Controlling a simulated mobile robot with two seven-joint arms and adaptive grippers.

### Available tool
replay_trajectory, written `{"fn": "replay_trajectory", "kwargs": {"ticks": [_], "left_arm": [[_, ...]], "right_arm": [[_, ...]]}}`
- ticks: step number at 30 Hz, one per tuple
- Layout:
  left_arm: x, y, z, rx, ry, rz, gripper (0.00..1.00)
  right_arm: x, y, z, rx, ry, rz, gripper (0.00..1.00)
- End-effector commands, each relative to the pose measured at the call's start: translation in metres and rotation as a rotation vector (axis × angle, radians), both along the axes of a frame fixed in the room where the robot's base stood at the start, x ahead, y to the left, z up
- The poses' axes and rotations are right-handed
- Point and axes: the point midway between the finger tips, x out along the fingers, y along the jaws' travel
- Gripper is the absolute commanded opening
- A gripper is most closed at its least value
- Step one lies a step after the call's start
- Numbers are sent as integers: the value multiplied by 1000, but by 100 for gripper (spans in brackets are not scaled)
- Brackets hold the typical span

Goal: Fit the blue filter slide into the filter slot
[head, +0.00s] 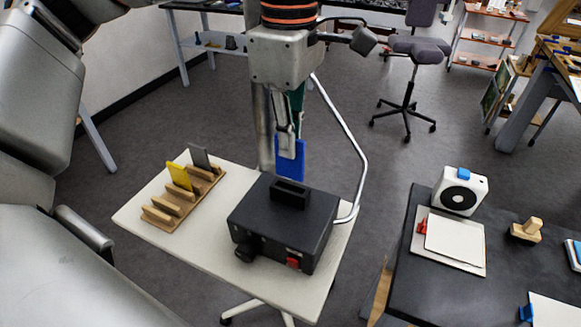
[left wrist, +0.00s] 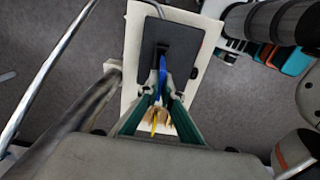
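The blue filter slide (head: 291,165) hangs upright from my left gripper (head: 289,132), which is shut on its upper part. The slide also shows between the fingers in the left wrist view (left wrist: 162,74). The filter slot (head: 290,190) is a raised black collar on top of a black box (head: 265,222). In the head view the slide's lower end appears just above and behind the collar; whether they touch I cannot tell. In the left wrist view the slide points toward the dark slot (left wrist: 163,48). My right gripper is not in view.
A wooden rack (head: 165,210) with a yellow slide (head: 179,176) and a grey slide (head: 199,156) stands left of the box on the white table (head: 205,262). A bent metal tube (head: 350,150) rises by the box's right side. A dark table (head: 400,295) with a white device (head: 460,190) stands right.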

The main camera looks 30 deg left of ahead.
Motion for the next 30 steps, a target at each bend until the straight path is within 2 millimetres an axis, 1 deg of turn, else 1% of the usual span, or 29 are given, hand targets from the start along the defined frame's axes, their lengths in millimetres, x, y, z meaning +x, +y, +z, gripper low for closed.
{"fn": "replay_trajectory", "kwargs": {"ticks": [1,8,15,17,24,28,29,30], "left_arm": [[0,0,-7,0,0,-1,0],[0,0,-21,1,0,0,0],[0,0,-54,0,2,-2,0],[0,0,-57,0,0,-1,0],[0,0,-57,0,-2,0,0],[0,0,-61,0,-1,0,0],[0,0,-61,0,-1,0,7],[0,0,-60,0,-2,0,18]], "right_arm": [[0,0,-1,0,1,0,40],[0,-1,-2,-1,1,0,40],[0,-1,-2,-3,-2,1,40],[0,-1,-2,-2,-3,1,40],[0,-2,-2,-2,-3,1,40],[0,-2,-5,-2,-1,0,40],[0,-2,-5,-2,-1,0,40],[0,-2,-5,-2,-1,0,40]]}}
